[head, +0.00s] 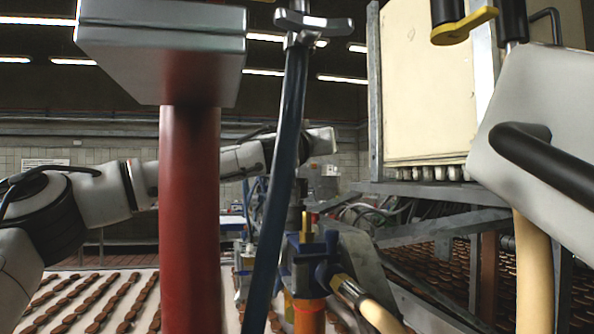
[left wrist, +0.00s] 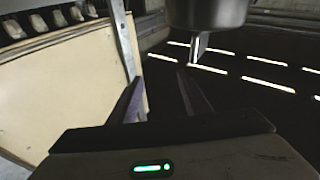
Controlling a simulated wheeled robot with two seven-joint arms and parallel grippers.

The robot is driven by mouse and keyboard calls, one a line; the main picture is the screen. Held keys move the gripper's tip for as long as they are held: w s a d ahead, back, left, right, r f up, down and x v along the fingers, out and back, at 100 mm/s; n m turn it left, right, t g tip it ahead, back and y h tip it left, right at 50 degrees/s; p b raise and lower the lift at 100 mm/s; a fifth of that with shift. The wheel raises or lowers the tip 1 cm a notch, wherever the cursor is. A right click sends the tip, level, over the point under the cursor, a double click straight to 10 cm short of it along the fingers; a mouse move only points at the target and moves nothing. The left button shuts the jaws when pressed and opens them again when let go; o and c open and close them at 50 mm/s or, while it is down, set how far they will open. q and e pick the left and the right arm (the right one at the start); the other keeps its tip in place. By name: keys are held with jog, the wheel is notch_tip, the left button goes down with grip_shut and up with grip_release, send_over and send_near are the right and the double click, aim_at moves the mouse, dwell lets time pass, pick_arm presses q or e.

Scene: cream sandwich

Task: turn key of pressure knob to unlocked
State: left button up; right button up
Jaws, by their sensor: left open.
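My left arm comes in from the left in the head view and passes behind a red post. Its far end (head: 320,141) is near the cream cabinet, and I cannot make out the fingers there. In the left wrist view my left gripper (left wrist: 162,88) is open, with nothing between its fingers. A dark grey metal cylinder (left wrist: 208,12) with a thin, flat, bright tab like a key (left wrist: 199,46) is beyond the fingertips, apart from them. I cannot tell for sure that this is the pressure knob's key. My right gripper is not in view.
A red post (head: 188,210) with a grey box (head: 165,40) and a blue lever (head: 278,190) stand in front. The cream cabinet (head: 428,80), also in the left wrist view (left wrist: 65,90), is right of my arm. A yellow handle (head: 463,26) hangs at upper right.

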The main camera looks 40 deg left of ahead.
pick_arm(q)
jog(key=a+r+m+t+h, duration=0.1)
jog(key=a+m+h, duration=0.2)
jog(key=h, duration=0.2)
jog(key=m+g+h, duration=0.8)
jog(key=m+h, duration=0.2)
jog(key=h, duration=0.3)
send_near(297, 169)
jog(key=w, duration=0.1)
jog(key=x, duration=0.9)
jog(key=shift+w+a, duration=0.15)
jog(key=shift+w, duration=0.35)
jog(key=c, duration=1.1)
jog(key=shift+o, duration=0.3)
jog(key=shift+n+t+y, duration=0.3)
